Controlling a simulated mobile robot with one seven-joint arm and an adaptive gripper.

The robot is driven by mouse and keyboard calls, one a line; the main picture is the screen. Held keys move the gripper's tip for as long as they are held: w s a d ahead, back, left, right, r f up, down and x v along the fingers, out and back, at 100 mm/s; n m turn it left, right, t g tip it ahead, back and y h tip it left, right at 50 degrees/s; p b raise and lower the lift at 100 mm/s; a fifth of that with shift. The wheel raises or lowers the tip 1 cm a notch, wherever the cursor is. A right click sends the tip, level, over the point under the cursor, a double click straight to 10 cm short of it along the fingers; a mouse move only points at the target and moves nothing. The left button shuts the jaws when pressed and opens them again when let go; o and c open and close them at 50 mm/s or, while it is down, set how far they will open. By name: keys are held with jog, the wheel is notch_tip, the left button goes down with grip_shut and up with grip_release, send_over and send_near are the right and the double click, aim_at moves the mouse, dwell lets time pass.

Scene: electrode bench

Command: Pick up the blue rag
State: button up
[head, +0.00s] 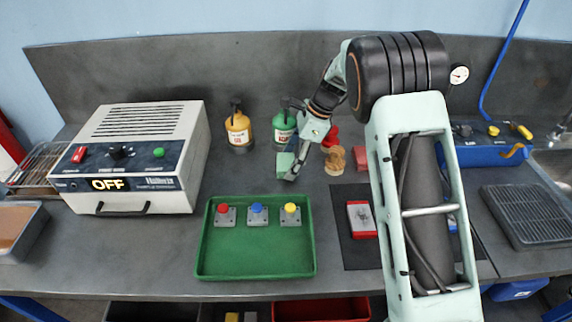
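I cannot make out a blue rag for certain. A small blue patch (452,223) shows at the right edge of my arm, over the dark mat; the arm hides the rest of it, so I cannot tell what it is. My gripper (290,176) hangs low over the back middle of the bench, behind the green tray and well to the left of that patch. A small green block-like shape (284,164) shows at its fingers; I cannot tell whether it is held, behind them or part of the gripper.
A green tray (257,266) holds red, blue and yellow buttons. A grey box marked OFF (130,160) stands left. Yellow (238,128) and green (284,128) bottles stand behind. A red-and-grey item (361,219) lies on the dark mat (358,258). A blue unit (490,154) stands right.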

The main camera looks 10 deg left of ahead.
jog(key=c, duration=0.7)
jog(key=shift+r, duration=0.1)
jog(key=shift+r, duration=0.55)
jog(key=shift+s+d+r+b, duration=0.3)
jog(key=shift+s+d+r, duration=0.25)
jog(key=shift+s+r, duration=1.6)
jog(key=shift+s+d+r+b, duration=0.3)
jog(key=shift+s+d+r, duration=0.25)
jog(key=shift+s+r, duration=1.55)
jog(key=shift+s+d+r+b, duration=0.3)
jog(key=shift+s+d+r, duration=0.25)
jog(key=shift+s+r, duration=1.6)
jog(key=shift+s+f, duration=0.45)
jog(key=shift+f, duration=0.05)
